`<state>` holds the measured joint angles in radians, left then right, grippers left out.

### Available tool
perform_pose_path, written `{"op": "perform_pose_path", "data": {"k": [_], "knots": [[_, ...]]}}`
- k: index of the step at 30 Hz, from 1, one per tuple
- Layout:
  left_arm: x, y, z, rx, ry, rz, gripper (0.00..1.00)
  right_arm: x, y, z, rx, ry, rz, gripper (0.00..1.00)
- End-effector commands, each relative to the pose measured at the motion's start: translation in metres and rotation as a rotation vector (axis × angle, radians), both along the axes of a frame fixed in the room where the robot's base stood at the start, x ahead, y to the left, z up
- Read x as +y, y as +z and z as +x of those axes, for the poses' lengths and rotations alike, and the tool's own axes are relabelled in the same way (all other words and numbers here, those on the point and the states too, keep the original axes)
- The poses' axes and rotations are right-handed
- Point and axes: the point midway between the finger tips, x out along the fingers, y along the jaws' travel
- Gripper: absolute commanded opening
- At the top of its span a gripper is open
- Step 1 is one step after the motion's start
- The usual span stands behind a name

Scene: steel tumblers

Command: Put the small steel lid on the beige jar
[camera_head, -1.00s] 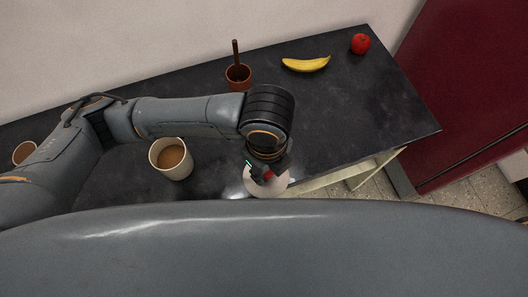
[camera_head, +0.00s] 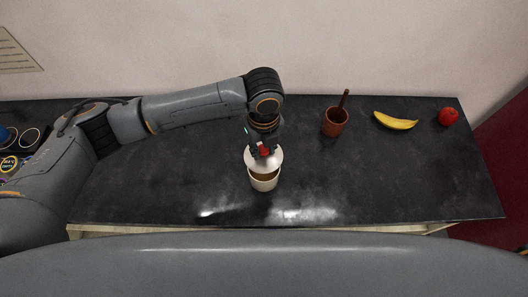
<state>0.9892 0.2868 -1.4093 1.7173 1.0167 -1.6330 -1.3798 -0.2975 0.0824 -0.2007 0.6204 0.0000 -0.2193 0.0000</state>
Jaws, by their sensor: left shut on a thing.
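The beige jar (camera_head: 264,184) stands upright on the dark counter, with brown contents showing at its front inside edge. My left gripper (camera_head: 263,154) is shut on the small steel lid (camera_head: 272,162), a pale round disc. The lid covers the back part of the jar's mouth in the picture and looks slightly tilted. I cannot tell whether it touches the rim. My right gripper is not in view.
A brown pot with a stick in it (camera_head: 335,122), a banana (camera_head: 396,121) and a red fruit (camera_head: 448,117) sit at the back right. Cups and dishes (camera_head: 10,162) are at the far left. The dark counter (camera_head: 400,175) is clear right of the jar.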

Motion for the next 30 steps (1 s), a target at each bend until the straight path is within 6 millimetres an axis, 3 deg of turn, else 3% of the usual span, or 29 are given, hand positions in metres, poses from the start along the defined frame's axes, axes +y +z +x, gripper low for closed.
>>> {"op": "perform_pose_path", "data": {"k": [5, 15, 21, 30], "knots": [[0.0, 0.0, 0.0, 0.0, 0.001, 0.0, 0.0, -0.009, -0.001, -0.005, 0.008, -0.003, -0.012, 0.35], [0.0, 0.002, 0.0, 0.0, 0.003, 0.0, 0.0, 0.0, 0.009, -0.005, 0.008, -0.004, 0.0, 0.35], [0.0, -0.018, -0.001, 0.001, 0.002, 0.001, 0.0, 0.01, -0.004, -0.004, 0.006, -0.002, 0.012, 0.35], [0.0, -0.046, 0.0, 0.0, 0.003, 0.0, 0.0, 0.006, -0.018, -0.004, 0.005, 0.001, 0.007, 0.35]]}}
